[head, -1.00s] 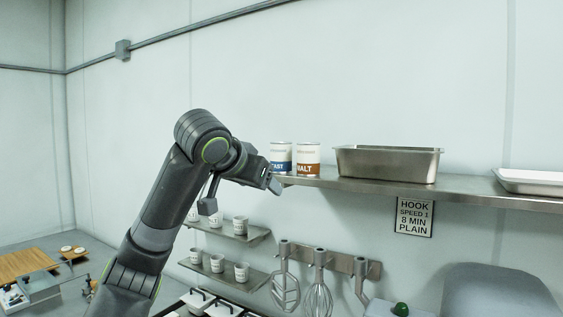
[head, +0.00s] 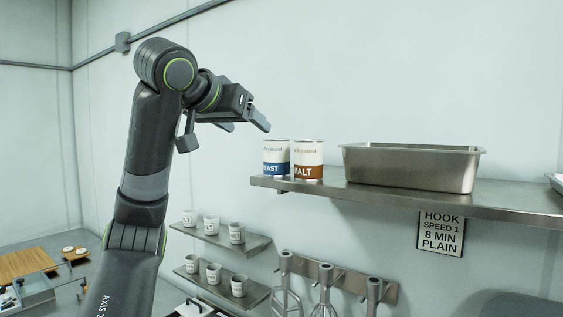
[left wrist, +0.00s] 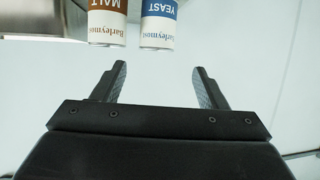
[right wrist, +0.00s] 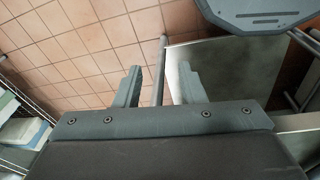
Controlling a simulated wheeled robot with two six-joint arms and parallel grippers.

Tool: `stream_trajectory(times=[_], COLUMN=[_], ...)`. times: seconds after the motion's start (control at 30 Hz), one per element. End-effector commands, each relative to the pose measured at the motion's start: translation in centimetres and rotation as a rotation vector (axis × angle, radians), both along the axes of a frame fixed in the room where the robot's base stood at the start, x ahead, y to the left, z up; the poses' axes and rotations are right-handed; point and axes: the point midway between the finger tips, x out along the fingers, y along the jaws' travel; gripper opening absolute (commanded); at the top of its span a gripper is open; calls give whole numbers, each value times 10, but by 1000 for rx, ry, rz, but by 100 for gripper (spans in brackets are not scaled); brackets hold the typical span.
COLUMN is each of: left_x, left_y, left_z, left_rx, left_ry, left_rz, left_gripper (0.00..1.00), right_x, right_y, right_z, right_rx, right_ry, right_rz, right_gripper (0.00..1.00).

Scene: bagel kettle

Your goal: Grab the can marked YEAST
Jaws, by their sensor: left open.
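The YEAST can (head: 276,158), white with a blue band, stands upright at the left end of a metal shelf (head: 400,197). The MALT can (head: 308,160), with a brown band, stands close to its right. My left gripper (head: 244,127) is open and empty, up and to the left of the YEAST can and apart from it. In the left wrist view the YEAST can (left wrist: 158,24) is ahead of the open fingers (left wrist: 160,84), with the MALT can (left wrist: 108,22) to its left. My right gripper (right wrist: 156,86) is open in the right wrist view, with no can near it.
A metal pan (head: 412,168) stands on the shelf right of the cans. A sign (head: 441,232) hangs below. Lower small shelves hold several white cups (head: 237,232). Mixer tools (head: 325,290) hang on a rack. The wall above the shelf is clear.

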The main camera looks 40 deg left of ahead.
Motion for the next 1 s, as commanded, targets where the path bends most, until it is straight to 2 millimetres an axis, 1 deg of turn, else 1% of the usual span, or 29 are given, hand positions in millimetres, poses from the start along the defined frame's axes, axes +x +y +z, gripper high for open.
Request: stream_trajectory(times=[0.03, 0.13, 0.2, 0.3, 0.4, 0.6, 0.67, 0.73, 0.77, 1.0], left_x=[9, 25, 30, 38, 45, 63, 68, 77, 80, 93], left_y=[1, 5, 7, 9, 10, 15, 17, 21, 21, 25], left_z=[-10, -18, -19, -22, -26, -34, -35, -32, -33, -40], left_rx=[-5, -4, -4, -5, -3, -3, -2, 1, 1, 2], left_ry=[1, 1, -3, -4, -1, 0, 1, 6, 6, 3], left_rz=[-3, -5, -4, -3, -5, -4, -4, 1, 1, 0], left_gripper=[67, 67, 67, 67, 67, 67, 67, 67, 67, 67], right_x=[-7, -24, -35, -41, -38, -15, -12, -12, -12, -22], right_y=[0, -2, -4, -6, -8, -8, -8, -7, -7, -7], right_z=[-12, -25, -33, -44, -56, -77, -82, -71, -69, -65], right_rx=[0, -2, -4, -7, -9, -10, -9, -9, -9, -9], right_ry=[10, 32, 48, 58, 53, 19, 14, 14, 15, 28], right_rz=[-2, -6, -9, -9, -8, -1, 0, 0, -1, -4], right_gripper=[36, 36, 36, 36, 36, 36, 36, 36, 36, 36])
